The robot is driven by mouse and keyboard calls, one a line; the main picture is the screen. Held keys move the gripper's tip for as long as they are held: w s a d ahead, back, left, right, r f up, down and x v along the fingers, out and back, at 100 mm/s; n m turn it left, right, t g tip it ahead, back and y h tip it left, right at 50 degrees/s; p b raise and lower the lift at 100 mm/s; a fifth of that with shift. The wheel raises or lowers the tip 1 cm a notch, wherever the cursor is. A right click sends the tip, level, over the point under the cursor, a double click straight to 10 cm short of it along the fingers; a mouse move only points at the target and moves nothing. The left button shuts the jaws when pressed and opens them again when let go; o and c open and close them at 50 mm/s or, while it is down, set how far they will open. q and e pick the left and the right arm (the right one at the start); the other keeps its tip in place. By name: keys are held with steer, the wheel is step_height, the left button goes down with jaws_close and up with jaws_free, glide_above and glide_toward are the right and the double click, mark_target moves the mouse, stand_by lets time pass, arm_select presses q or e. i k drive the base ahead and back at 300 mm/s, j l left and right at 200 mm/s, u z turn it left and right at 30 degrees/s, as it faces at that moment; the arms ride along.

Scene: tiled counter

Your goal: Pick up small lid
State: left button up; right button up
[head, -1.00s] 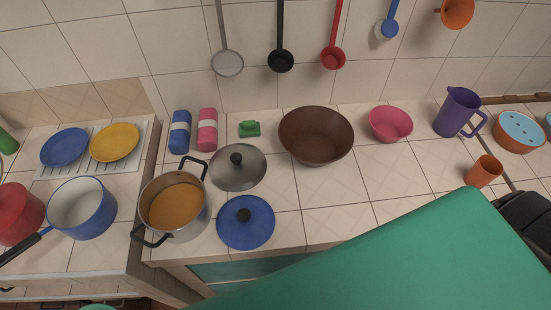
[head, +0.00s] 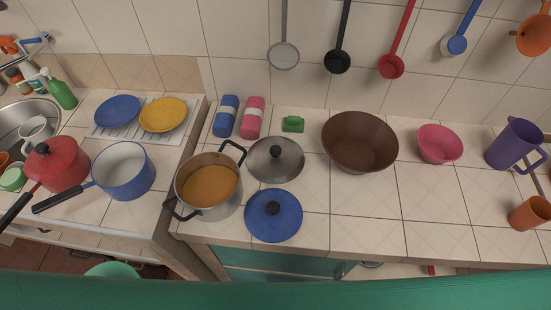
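Two lids lie on the tiled counter, close in size as seen here. The blue lid (head: 285,222) with a black knob is near the front edge. The grey metal lid (head: 262,165) with a black knob lies just behind it, right of a steel pot (head: 229,211) holding orange-brown contents. I cannot tell for sure which one is the small lid. Neither my left nor my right gripper is in view. No hand touches either lid.
A brown bowl (head: 360,142) and a pink bowl (head: 439,144) stand to the right. A blue saucepan (head: 125,172) and a red pot (head: 57,165) stand to the left, by the sink (head: 12,122). The front counter right of the blue lid (head: 375,238) is clear.

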mark_target(271, 160)
steer(key=k+l+u, duration=0.15)
steer(key=u, duration=0.2)
steer(key=k+l+u, duration=0.2)
steer(key=u, duration=0.15)
steer(key=k+l+u, duration=0.1)
steer(key=u, duration=0.2)
steer(key=k, duration=0.1)
